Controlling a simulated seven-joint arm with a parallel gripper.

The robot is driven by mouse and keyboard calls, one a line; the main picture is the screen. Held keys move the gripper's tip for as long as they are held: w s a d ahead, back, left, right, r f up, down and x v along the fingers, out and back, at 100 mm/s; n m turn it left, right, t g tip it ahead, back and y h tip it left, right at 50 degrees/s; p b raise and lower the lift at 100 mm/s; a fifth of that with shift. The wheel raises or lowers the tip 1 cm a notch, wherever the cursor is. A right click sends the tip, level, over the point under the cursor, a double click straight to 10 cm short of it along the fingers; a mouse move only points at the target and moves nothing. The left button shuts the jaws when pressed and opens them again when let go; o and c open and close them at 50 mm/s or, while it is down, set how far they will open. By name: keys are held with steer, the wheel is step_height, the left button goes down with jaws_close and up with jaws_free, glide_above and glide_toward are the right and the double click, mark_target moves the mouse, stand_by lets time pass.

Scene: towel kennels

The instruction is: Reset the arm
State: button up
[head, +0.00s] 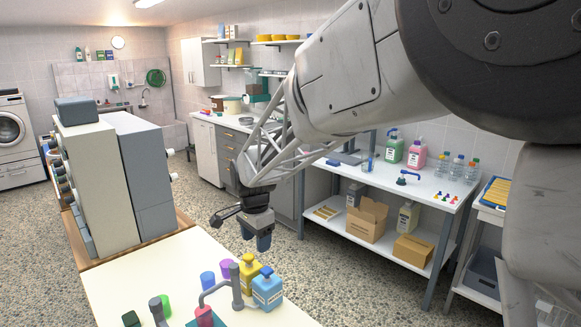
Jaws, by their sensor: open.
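My gripper (264,246) hangs from the end of my pale arm, near the middle of the head view, with its dark fingers pointing down. It is open and I see nothing between the fingers. My arm covers the upper right of the view.
A grey cabinet unit (143,175) stands at the table's far left. Purple and blue cups (207,279), a grey post (237,287) and a green cup (164,305) are near the front. A white bench (430,190) with bottles stands right. Speckled floor lies between.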

steer(key=s+d+r+n+t, duration=0.15)
steer(key=s+d+r, duration=0.25)
steer(key=s+d, duration=0.45)
steer(key=s+d+r+n, duration=0.3)
steer(key=s+d, duration=0.4)
steer(key=d, duration=0.3)
steer(key=s+d+f+n, duration=0.1)
steer(key=s+d+n, duration=0.1)
steer(key=s+d, duration=0.3)
steer(key=s+d+n, duration=0.2)
steer(key=s+d, duration=0.2)
steer(key=s, duration=0.9)
steer(key=shift+s+d+f+n+t, duration=0.2)
steer(key=shift+d+f+n+t, duration=0.15)
steer(key=shift+d+f+t, duration=0.1)
